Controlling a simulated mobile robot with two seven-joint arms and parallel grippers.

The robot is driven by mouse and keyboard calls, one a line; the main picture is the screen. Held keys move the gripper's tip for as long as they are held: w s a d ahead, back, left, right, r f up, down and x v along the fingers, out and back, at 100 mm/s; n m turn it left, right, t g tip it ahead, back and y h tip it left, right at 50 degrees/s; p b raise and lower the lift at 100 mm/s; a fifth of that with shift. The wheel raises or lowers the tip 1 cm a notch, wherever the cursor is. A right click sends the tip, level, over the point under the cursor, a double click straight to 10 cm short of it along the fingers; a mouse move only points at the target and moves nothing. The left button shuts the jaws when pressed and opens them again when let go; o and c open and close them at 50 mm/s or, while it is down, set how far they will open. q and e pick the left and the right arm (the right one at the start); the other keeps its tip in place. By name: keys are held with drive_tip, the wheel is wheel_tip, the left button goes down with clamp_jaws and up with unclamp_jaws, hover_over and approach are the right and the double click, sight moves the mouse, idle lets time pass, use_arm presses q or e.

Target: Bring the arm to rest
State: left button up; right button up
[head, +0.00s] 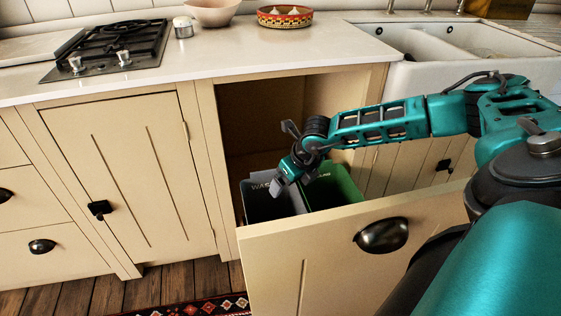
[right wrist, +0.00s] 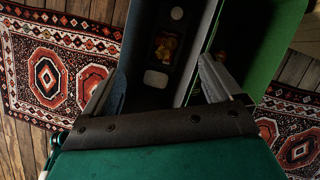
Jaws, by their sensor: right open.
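My right arm (head: 385,122) comes in from the right and reaches across the pulled-out bin drawer (head: 330,240). My right gripper (head: 279,188) hangs over the dark bin (head: 262,206), next to the green bin (head: 335,188). In the right wrist view the fingers of my right gripper (right wrist: 157,78) are spread apart, with nothing held between them. The dark bin (right wrist: 142,35) lies below them, with a few small items inside, one of them pale (right wrist: 156,79). My left gripper is not in view.
The drawer front with its dark cup handle (head: 382,235) stands out into the room. The counter (head: 235,55) above carries a gas hob (head: 112,45), a bowl (head: 212,12) and a patterned basket (head: 285,16). A white sink (head: 445,50) is at the right. A patterned rug (right wrist: 60,75) covers the floor.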

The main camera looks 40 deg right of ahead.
drive_tip(key=shift+v, duration=1.6)
